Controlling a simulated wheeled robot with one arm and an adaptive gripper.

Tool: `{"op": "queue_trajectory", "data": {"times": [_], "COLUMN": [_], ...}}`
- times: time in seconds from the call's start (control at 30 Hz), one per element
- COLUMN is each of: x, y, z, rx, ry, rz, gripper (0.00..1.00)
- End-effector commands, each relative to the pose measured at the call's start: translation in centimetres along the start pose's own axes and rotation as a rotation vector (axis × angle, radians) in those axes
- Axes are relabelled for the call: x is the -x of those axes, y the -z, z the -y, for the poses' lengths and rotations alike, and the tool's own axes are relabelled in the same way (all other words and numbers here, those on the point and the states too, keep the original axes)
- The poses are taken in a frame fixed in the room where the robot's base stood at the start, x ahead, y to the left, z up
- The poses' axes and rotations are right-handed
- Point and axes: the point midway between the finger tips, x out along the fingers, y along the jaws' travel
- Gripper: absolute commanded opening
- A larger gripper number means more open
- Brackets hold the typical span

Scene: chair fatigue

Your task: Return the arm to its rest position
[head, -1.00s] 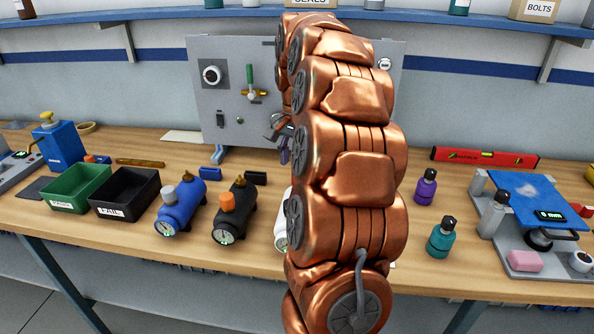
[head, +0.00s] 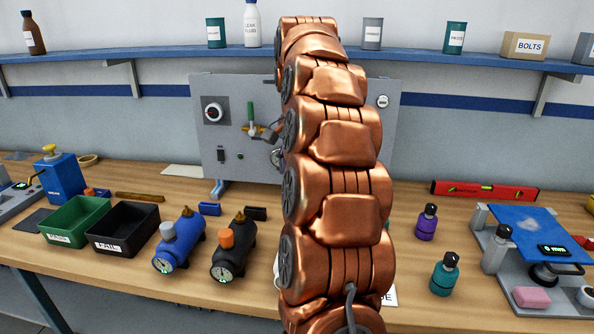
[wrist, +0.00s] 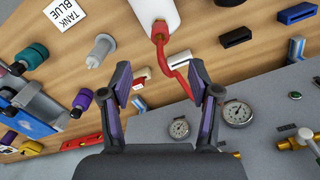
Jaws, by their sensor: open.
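My copper-coloured arm rises through the middle of the head view and hides part of the bench. My gripper (wrist: 160,88) is open and empty in the wrist view, with its two purple-padded fingers apart. In the head view it is mostly hidden behind the arm. Past the fingers in the wrist view are a white cylinder (wrist: 153,12) with a red hose (wrist: 180,67) and the grey panel with dial gauges (wrist: 237,112). Nothing is seen touching the fingers.
The wooden bench (head: 420,255) holds a green bin (head: 75,220), a black bin (head: 122,229), a blue tank (head: 178,240), a black tank (head: 233,250), purple (head: 427,222) and teal (head: 444,275) bottles and a red level (head: 484,191). A grey panel (head: 235,130) stands behind; a blue shelf (head: 420,55) hangs above.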

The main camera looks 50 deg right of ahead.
Motion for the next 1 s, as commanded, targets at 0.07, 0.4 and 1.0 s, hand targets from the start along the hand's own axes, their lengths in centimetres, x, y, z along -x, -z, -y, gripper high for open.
{"op": "queue_trajectory", "data": {"times": [0.07,0.4,1.0], "x": [0.0,0.0,-2.6], "y": [0.0,0.0,-14.8], "z": [0.0,0.0,0.8], "rx": [0.0,0.0,0.513], "ry": [0.0,0.0,-0.027], "rz": [0.0,0.0,0.031], "gripper": [0.62,0.62,0.62]}}
